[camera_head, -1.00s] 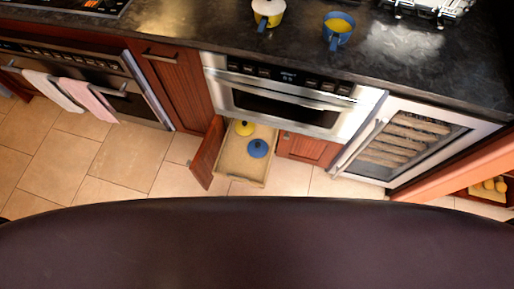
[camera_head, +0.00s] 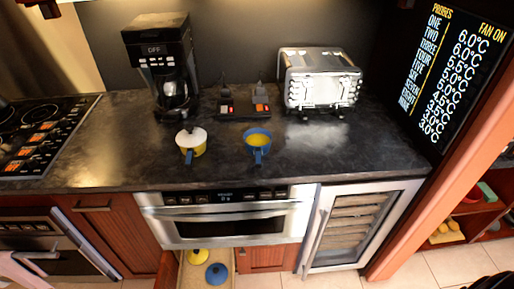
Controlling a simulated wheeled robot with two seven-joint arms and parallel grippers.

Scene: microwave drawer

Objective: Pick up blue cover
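The blue cover (camera_head: 216,273) is a round lid with a knob. It lies in the open drawer (camera_head: 238,262) below the microwave, near the bottom edge of the head view. A yellow cover (camera_head: 198,256) lies beside it, farther back and to the left. The drawer's front part is cut off by the picture edge. Neither of my grippers shows in the head view.
A microwave (camera_head: 228,215) is built in above the drawer. A glass-fronted cooler (camera_head: 352,228) stands right of it.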

